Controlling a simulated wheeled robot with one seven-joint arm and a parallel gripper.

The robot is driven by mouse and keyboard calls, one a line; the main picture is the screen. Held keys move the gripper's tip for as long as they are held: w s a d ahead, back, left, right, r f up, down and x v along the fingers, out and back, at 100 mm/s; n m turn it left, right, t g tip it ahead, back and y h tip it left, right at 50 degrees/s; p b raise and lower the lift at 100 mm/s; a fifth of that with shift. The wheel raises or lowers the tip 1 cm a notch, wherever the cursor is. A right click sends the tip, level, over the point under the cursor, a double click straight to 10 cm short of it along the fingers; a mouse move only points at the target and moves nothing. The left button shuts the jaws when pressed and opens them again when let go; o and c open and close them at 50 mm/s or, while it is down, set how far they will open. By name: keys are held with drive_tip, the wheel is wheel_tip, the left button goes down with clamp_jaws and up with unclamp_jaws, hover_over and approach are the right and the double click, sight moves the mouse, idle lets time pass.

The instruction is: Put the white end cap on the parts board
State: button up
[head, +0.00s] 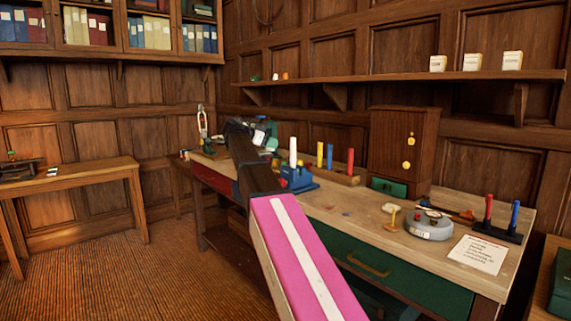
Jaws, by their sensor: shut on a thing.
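My arm runs up from the bottom of the head view, pink with a white stripe and then dark, and reaches over the workbench (330,206). Its far end hides my gripper, and I cannot make out the jaws or anything in them. I cannot pick out the white end cap for certain. A small white piece (285,76) sits on the wall shelf beside an orange one and a green one. I cannot tell which surface is the parts board.
A blue holder (297,179) stands right of my arm, near a white cylinder (293,151) and coloured rods. A wooden cabinet (405,140), a grey round device (430,226), a black rod stand (497,231) and a paper card (479,254) occupy the right of the bench.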

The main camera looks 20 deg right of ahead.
hover_over(285, 167)
drive_tip(key=f, duration=0.5)
drive_tip(key=shift+s, duration=0.35)
drive_tip(key=shift+f, duration=1.8)
drive_tip(key=shift+f, duration=0.1)
drive_tip(key=o, duration=1)
